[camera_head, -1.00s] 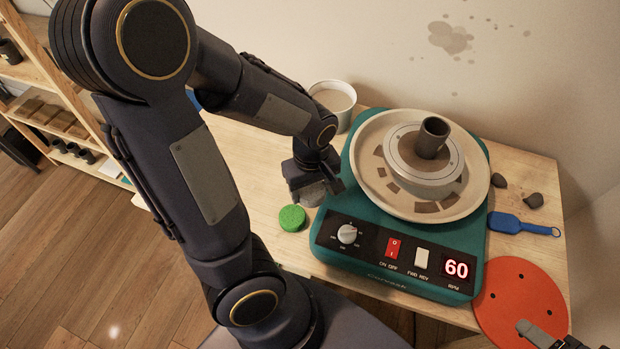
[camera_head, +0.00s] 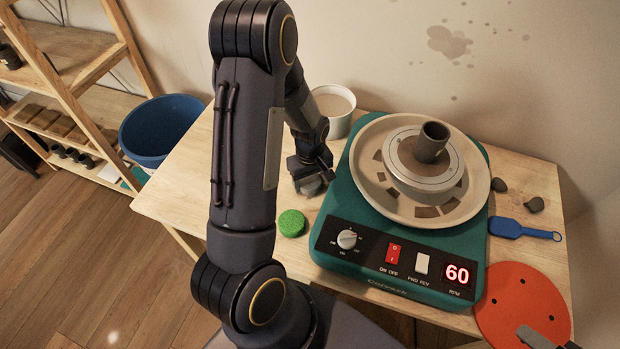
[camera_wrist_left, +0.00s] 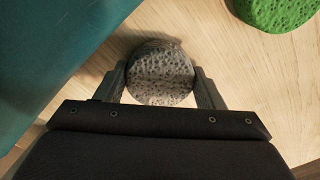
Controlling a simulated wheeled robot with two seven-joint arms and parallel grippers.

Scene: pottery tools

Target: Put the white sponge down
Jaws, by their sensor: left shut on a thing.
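The white sponge (camera_wrist_left: 160,75) is round and porous and looks grey in the left wrist view. My left gripper (camera_wrist_left: 163,92) is shut on it, with one finger on each side. In the head view the sponge (camera_head: 311,188) shows only in part below the left gripper (camera_head: 312,180), between the green sponge and the pottery wheel. It is at or just above the table (camera_head: 180,195); I cannot tell whether it touches. At the lower right edge, a grey gripper part (camera_head: 535,338) shows over the red disc, too cut off to judge.
A green sponge (camera_head: 291,223) lies just in front of the held sponge. The teal pottery wheel (camera_head: 335,225) stands close on the right. A white bucket (camera_head: 335,108) is behind, a blue tub (camera_head: 160,130) to the left. The table's left part is clear.

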